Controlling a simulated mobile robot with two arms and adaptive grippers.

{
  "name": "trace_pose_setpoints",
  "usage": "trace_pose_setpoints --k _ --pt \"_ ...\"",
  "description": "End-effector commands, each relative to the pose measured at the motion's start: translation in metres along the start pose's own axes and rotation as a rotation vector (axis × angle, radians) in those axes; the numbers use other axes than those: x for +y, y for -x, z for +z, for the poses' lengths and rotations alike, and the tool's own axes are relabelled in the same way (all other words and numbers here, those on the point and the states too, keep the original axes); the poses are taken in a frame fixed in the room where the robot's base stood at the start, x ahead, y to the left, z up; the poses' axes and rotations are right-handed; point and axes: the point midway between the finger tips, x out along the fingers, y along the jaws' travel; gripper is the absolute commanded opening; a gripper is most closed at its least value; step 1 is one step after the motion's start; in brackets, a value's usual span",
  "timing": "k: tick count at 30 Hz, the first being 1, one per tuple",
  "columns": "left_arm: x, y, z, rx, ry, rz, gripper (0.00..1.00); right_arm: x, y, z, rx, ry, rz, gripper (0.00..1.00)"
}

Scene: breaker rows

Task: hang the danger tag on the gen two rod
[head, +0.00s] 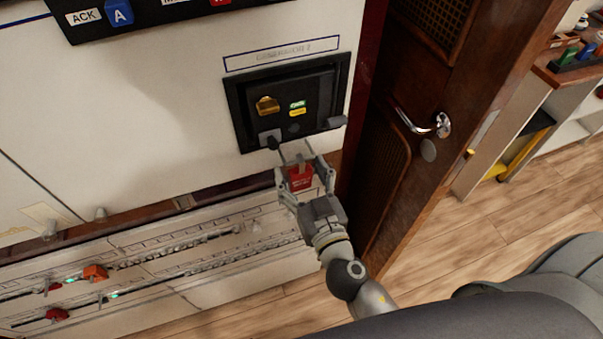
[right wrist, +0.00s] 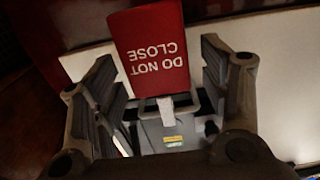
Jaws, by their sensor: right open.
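The red danger tag (head: 300,179) is between the fingers of my right gripper (head: 303,168), just below the gen two panel (head: 242,118). In the right wrist view the tag (right wrist: 150,50) reads "DO NOT CLOSE" upside down. A pale loop or fitting (right wrist: 167,110) shows at its lower edge. The right fingers are open, with gaps on both sides of the tag. The gen two rod is hard to make out behind the tag and fingers; I cannot tell whether the tag's loop is around it. My left gripper is not in view.
A wooden door with a metal handle (head: 425,124) stands close to the right of the panel. Breaker rows with red and orange tags or handles (head: 95,272) run along the lower left. Wooden floor (head: 530,218) is open at the right.

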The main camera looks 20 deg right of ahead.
Motion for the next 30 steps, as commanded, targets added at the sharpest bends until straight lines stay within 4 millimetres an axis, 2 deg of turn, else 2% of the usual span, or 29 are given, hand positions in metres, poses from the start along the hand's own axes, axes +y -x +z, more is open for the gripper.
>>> trace_pose_setpoints --k 5,10,30 --pt "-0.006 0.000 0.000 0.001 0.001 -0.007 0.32 0.000 0.002 0.001 -0.001 -0.001 0.000 0.68" --pt "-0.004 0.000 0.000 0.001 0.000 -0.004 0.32 0.000 0.015 0.001 -0.002 -0.002 0.001 0.68" --pt "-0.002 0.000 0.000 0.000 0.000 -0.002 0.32 -0.001 0.106 0.001 -0.003 0.003 -0.004 0.68"
